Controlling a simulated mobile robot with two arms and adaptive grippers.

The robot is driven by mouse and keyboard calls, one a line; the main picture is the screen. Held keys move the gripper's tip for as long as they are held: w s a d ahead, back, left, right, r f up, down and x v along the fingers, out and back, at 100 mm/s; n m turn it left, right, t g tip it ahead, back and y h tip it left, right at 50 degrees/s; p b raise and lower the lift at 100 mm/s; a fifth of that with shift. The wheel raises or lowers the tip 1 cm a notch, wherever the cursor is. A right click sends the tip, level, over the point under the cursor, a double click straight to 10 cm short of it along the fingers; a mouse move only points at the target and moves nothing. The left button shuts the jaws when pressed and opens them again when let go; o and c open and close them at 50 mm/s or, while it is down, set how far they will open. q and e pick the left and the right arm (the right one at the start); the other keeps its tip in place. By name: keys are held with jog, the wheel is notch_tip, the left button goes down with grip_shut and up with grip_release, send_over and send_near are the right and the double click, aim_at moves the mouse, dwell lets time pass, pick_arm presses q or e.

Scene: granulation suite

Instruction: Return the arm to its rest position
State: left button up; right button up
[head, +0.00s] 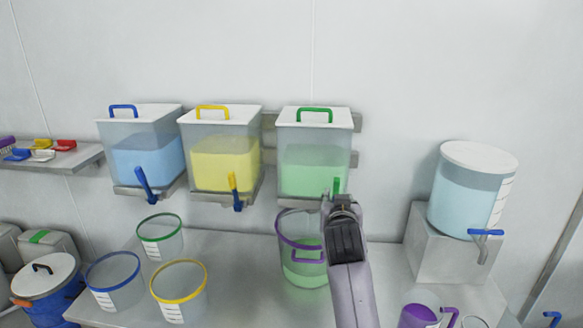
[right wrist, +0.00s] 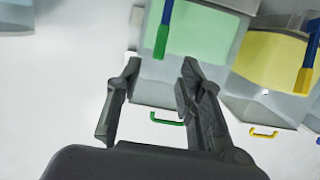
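My right arm rises from the bottom of the head view, with its gripper (head: 333,198) in front of the green-lidded-handle dispenser (head: 315,165) near its green tap lever (head: 337,185). In the right wrist view the gripper (right wrist: 160,70) is open, its two fingers apart with nothing between them. That view, turned upside down, shows the green lever (right wrist: 163,35) just beyond the fingertips; whether they touch is unclear. A purple-rimmed bucket (head: 287,262) holding green liquid stands below the dispenser, partly hidden by my arm. My left gripper is not in view.
Yellow (head: 225,160) and blue (head: 145,160) dispensers hang to the left. Green- (head: 160,240), blue- (head: 115,285) and yellow-rimmed (head: 180,295) buckets stand on the table. A round tank (head: 470,190) sits on a block (head: 430,250) at right. A purple jug (head: 418,316) is at front right.

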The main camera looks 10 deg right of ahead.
jog(key=s+d+f+n+g+y, duration=0.15)
jog(key=s+f+g, duration=0.35)
jog(key=s+f, duration=1.35)
jog(key=s+a+f+n+g+y, duration=0.1)
jog(key=s+a+f+n+g, duration=0.3)
jog(key=s, duration=0.8)
jog(key=s+d+f+g+y, duration=0.15)
jog(key=s+f, duration=0.45)
jog(key=s, duration=0.7)
notch_tip(320, 180, down, 32)
jog(key=s+f+g+b, duration=0.1)
jog(key=s+g+b, duration=0.1)
jog(key=b, duration=0.3)
jog(key=s+d+f+g+b, duration=0.1)
jog(key=s+d+f+b, duration=0.1)
jog(key=s+f, duration=1.4)
jog(key=shift+f+b, duration=0.35)
jog(key=shift+f, duration=0.3)
